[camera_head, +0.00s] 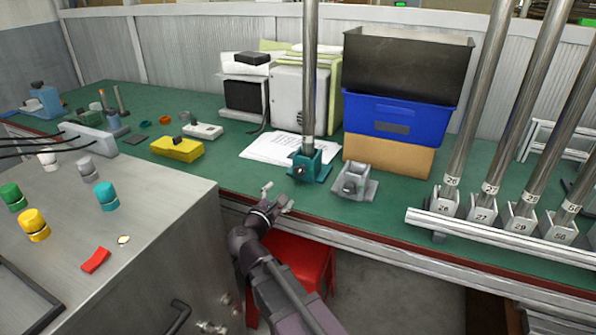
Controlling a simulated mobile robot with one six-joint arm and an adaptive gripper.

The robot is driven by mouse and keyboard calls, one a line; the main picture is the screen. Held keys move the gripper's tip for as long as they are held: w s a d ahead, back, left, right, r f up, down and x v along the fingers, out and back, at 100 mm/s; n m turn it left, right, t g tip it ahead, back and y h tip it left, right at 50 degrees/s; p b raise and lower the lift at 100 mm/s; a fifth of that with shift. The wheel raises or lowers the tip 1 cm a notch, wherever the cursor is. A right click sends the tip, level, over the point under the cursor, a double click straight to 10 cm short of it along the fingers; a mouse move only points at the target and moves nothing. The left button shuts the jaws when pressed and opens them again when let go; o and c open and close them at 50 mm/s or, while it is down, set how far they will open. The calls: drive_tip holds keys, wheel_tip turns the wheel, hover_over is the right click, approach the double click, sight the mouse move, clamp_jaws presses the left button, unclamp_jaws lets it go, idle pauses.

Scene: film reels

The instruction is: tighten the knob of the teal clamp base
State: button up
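The teal clamp base (318,166) stands on the green bench near its front edge. A tall metal pole (309,75) rises upright from it. A small dark knob (300,170) shows on its front face; how tight it is cannot be seen. My gripper (278,198) is in front of the bench edge, below and left of the teal base and apart from it. Its two fingertips are spread, with nothing visible between them.
An empty grey clamp base (354,183) stands right of the teal one. White papers (272,148) lie to its left. A cardboard box (386,156) under a blue crate (400,118) stands behind. Numbered poles (477,105) stand right. A metal cabinet (150,255) is front left.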

sight(299, 171)
drive_tip(key=n, duration=0.3)
drive_tip(key=shift+s+n, duration=0.2)
drive_tip(key=shift+n, duration=0.1)
drive_tip(key=shift+w+d, duration=0.1)
drive_tip(key=shift+w, duration=0.15)
drive_tip(key=x, duration=1.3)
drive_tip(key=shift+w, duration=0.2)
